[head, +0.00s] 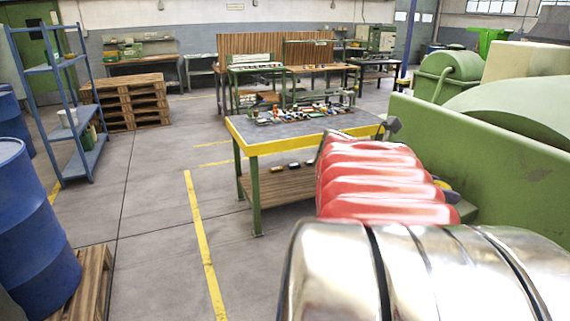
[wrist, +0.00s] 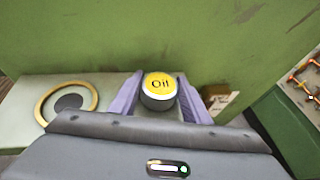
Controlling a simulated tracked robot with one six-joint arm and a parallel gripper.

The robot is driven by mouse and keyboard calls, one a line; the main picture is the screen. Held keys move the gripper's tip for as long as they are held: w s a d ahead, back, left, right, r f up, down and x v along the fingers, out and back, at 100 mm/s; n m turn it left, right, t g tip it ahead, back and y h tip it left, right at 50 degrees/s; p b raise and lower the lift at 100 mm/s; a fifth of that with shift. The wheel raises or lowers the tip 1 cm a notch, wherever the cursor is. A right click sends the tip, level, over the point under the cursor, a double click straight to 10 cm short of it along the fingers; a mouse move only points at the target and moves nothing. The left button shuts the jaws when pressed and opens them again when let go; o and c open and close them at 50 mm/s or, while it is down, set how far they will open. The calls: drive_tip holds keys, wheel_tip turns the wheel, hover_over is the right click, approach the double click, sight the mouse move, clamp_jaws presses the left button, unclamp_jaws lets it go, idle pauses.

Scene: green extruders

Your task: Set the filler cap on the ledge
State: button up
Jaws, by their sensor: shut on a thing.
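The filler cap (wrist: 159,90) has a yellow top marked "Oil" and a pale grey side. It sits between the two purple fingers of my gripper (wrist: 160,98) in the wrist view, and the gripper is shut on it. Below and to the left is a pale ledge (wrist: 25,98) along a green wall. A brass ring (wrist: 91,97) around a dark round spot is on the ledge, left of the gripper. I cannot tell whether the cap touches the ledge. In the head view my arm hides the cap and most of the gripper.
The green machine wall (wrist: 230,40) rises close behind the cap. A small tan and white patch (wrist: 219,100) is right of the fingers. In the head view, a yellow-edged workbench (head: 300,137) covered with small parts stands beyond my arm.

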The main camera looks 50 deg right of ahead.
drive_tip(key=o, duration=1.1)
drive_tip(key=shift+f, duration=0.1)
drive_tip(key=v, duration=1.2)
idle(0.3)
